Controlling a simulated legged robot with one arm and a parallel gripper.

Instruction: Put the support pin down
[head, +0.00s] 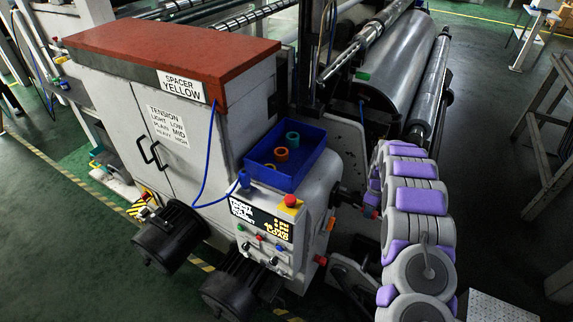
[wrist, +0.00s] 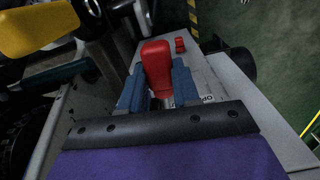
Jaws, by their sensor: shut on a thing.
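In the wrist view, a red rounded handle (wrist: 157,62), which I take to be the support pin, stands between the two blue fingers of my gripper (wrist: 158,84). The fingers press on it from both sides. Its lower part is hidden by the fingers and the dark wrist edge, so I cannot tell whether it touches anything below. In the head view, my grey and purple arm rises along the right side. Its gripper end is small and partly hidden beside the machine's right face, where a small red spot (head: 375,213) shows.
A blue tray (head: 262,172) with an orange ring (head: 281,154) and a teal ring (head: 292,138) sits on the machine. A control panel (head: 262,228) is below it. Large metal rollers (head: 395,75) stand behind. A small red knob (wrist: 180,45) shows beyond my gripper.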

